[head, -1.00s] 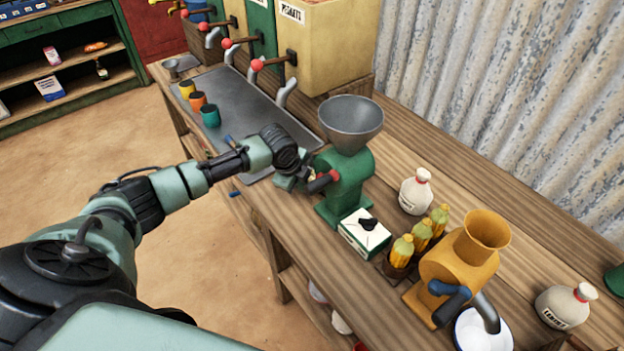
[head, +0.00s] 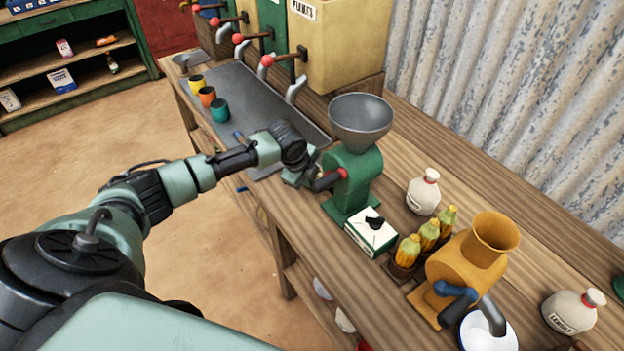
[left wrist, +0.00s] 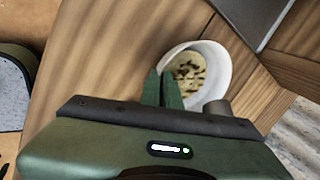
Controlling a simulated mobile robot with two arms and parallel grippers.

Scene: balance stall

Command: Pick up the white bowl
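In the left wrist view a white bowl (left wrist: 213,57) with beige bits in it stands on the wooden counter. My left gripper (left wrist: 164,88) has its two green fingers close together at the bowl's near left rim, and they look closed on its wall. In the head view my left gripper (head: 303,178) is low beside the green grinder (head: 353,180), and the bowl there is hidden behind it. Another white bowl (head: 505,340) stands under the spout of the orange grinder (head: 455,265). My right gripper is out of view.
The metal tray (head: 245,95) with three coloured cups lies to the left.

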